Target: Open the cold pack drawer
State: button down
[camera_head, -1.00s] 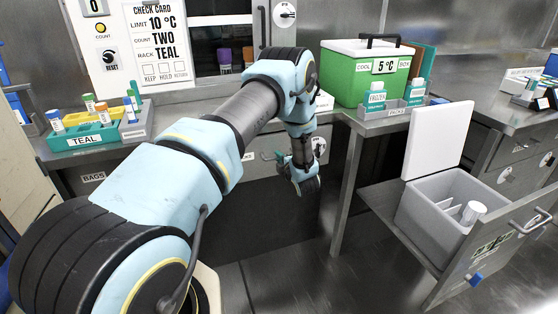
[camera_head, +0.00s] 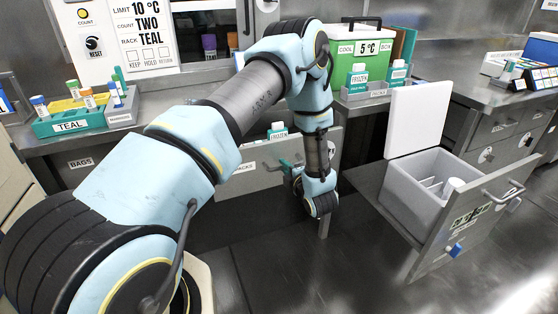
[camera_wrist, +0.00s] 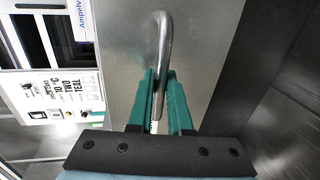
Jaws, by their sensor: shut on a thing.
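The cold pack drawer (camera_head: 250,182) is a grey metal drawer below the counter, pulled partly out. A white and teal pack marked FROZEN (camera_head: 278,131) shows above its front. My gripper (camera_head: 290,164) is at the drawer front, partly hidden by my wrist. In the wrist view, the teal fingers of my gripper (camera_wrist: 161,82) are shut on the metal bar handle (camera_wrist: 163,45) of the drawer front (camera_wrist: 120,45). My arm hides part of the drawer and most of its label.
At right, another drawer (camera_head: 432,236) stands open with a grey bin (camera_head: 410,192) and raised white lid (camera_head: 416,118). A teal rack (camera_head: 70,126) and a green cool box (camera_head: 343,66) stand on the counter. Floor between is clear.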

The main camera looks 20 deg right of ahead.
jog(key=shift+f+v, duration=0.2)
jog(key=shift+v, duration=0.85)
jog(key=shift+f+v, duration=0.25)
jog(key=shift+v, duration=0.75)
jog(key=shift+s, duration=0.1)
jog(key=c, duration=0.8)
grip_release()
jog(key=shift+c, duration=0.2)
jog(key=b+v, duration=0.2)
jog(key=v, duration=0.8)
jog(key=shift+s, duration=0.4)
